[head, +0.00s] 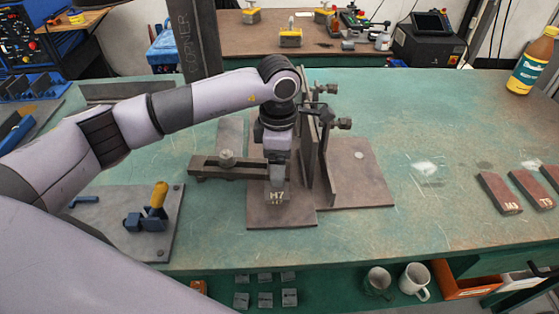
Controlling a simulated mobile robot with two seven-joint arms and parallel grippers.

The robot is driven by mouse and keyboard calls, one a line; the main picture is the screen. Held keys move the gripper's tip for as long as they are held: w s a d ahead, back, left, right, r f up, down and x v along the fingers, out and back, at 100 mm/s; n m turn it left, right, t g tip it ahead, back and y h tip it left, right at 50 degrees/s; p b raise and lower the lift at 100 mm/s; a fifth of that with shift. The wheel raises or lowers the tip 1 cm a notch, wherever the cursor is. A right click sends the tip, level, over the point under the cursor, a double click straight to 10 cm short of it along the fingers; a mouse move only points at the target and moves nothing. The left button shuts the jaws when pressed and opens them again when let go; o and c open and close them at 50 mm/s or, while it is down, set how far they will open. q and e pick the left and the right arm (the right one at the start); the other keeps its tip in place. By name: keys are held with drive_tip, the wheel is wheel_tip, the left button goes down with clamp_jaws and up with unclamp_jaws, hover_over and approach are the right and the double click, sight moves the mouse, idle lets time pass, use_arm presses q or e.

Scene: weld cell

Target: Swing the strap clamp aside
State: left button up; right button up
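The strap clamp (210,170) is a dark bar lying roughly left to right at the work fixture. A bolt with a nut (227,158) stands on it. My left gripper (277,188) points down at the bar's right end and hides that end. Its fingers are seen nearly edge-on, so I cannot tell whether they are open or shut on the bar. A pale "M7" marking shows at the fingertips, over a brown steel plate (282,217). My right gripper is not in view.
Upright plates (329,160) with screw clamps (341,124) stand just right of the gripper. A blue toggle clamp with a yellow handle (159,195) is at front left. Marked brown coupons (498,192) lie at right. The bench between is clear.

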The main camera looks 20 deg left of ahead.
use_arm(q)
drive_tip(key=shift+r, duration=3.55)
